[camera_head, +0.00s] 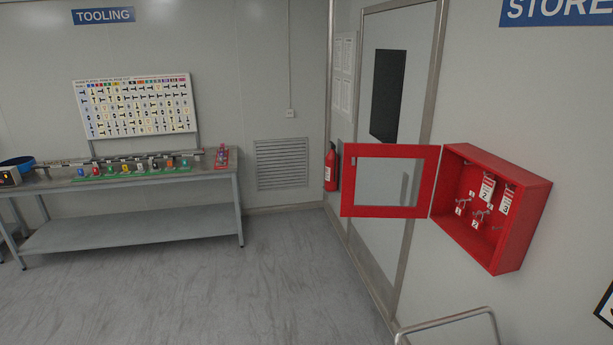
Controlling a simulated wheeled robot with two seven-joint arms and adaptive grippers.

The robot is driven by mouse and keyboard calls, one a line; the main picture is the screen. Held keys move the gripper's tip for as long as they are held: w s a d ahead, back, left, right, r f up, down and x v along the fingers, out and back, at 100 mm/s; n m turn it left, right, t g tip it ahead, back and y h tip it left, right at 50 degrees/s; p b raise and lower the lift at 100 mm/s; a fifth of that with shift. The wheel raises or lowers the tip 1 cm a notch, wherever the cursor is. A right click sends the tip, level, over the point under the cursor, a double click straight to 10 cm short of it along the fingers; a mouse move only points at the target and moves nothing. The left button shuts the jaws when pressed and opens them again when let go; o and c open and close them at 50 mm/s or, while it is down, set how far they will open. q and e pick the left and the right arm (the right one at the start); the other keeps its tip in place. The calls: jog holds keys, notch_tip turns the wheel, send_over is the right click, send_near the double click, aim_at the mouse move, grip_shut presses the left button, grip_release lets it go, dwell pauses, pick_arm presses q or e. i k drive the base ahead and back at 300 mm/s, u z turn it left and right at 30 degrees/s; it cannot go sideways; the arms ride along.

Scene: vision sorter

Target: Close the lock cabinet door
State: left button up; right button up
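The red lock cabinet (527,220) is mounted on the wall at the right. Its door (386,212), a red frame around a clear pane, stands wide open and swings out to the left from the cabinet's left edge. Inside the cabinet are hooks with numbered tags (487,189). Neither of my grippers is in view.
A grey metal door (388,100) is behind the open cabinet door, with a fire extinguisher (331,168) left of it. A metal rail (447,320) rises at the bottom right. A workbench (130,178) stands at the left. The floor between is clear.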

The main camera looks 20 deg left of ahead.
aim_at(430, 152)
jog(key=u, duration=1.1)
jog(key=i, duration=4.9)
jog(key=z, duration=4)
jog(key=i, duration=0.95)
jog(key=u, duration=0.05)
